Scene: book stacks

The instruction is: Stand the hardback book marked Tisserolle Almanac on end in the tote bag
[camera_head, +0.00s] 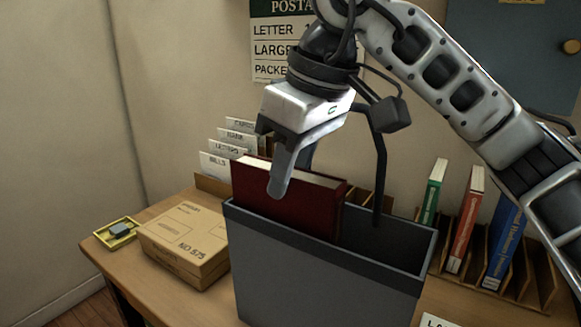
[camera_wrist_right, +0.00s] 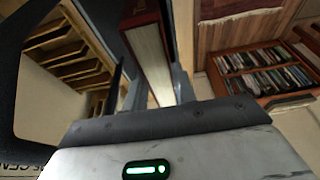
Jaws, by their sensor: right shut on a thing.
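A dark red hardback book (camera_head: 290,203) stands on end in the grey tote bag (camera_head: 325,285), at its left part. Its lower part is hidden behind the bag's front wall, so I cannot tell whether it touches the bottom. No title is readable on it. My right gripper (camera_head: 281,178) is above the bag and shut on the book's upper part, one finger across the near cover. In the right wrist view the book (camera_wrist_right: 148,52) shows its cream page edges between the fingers (camera_wrist_right: 157,88). My left gripper is in neither view.
A cardboard box (camera_head: 185,240) and a small yellow tray (camera_head: 118,232) lie left of the bag on the wooden table (camera_head: 150,300). A letter sorter (camera_head: 215,165) stands behind. Green, red and blue books stand in a wooden rack (camera_head: 540,278) at right.

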